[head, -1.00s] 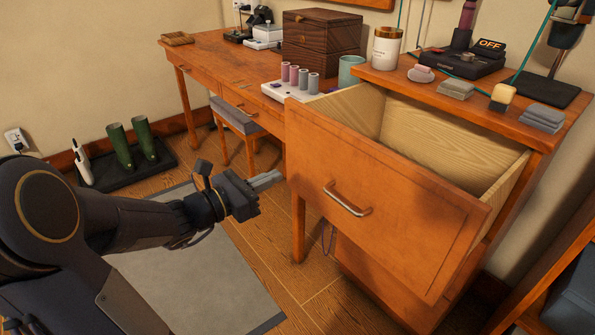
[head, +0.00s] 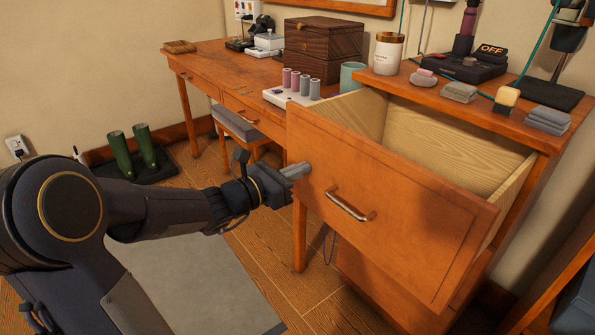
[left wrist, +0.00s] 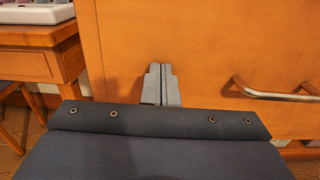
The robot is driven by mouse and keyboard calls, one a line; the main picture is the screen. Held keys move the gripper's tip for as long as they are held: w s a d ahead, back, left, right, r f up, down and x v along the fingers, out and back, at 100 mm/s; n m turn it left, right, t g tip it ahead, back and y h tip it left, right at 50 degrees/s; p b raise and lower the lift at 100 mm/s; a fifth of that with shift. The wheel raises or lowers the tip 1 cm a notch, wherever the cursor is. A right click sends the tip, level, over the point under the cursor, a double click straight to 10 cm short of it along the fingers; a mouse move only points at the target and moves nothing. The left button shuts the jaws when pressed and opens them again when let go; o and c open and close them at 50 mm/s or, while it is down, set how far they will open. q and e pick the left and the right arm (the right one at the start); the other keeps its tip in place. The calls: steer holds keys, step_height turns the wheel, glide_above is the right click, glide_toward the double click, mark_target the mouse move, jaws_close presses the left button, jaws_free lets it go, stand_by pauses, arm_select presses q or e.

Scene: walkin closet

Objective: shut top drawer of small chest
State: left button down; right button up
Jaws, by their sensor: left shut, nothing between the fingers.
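The small chest (head: 405,270) stands at the right with its top drawer (head: 395,200) pulled far out and its inside looking empty. The drawer's front carries a metal bar handle (head: 350,205), which also shows at the right in the left wrist view (left wrist: 277,92). My left gripper (head: 303,170) is shut and empty, its fingertips at the left part of the drawer front, left of the handle. In the left wrist view the closed fingers (left wrist: 161,82) point at the wooden front; I cannot tell whether they touch it. My right gripper is not in view.
The chest top holds a white jar (head: 388,52), folded cloths (head: 546,120), a soap and a black device. A desk (head: 215,75) with a wooden box (head: 322,52) adjoins at the left. Green boots (head: 132,150) stand by the wall. A grey mat (head: 190,280) lies on the floor.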

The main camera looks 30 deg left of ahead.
arm_select(q)
steer(key=b+x, duration=0.1)
steer(key=x, duration=2.2)
steer(key=shift+w+r+b, duration=0.2)
steer(key=shift+w+b, duration=0.1)
steer(key=shift+b, duration=0.05)
steer(key=shift+d+r, duration=0.1)
steer(key=shift+d, duration=0.1)
steer(key=shift+s, duration=0.1)
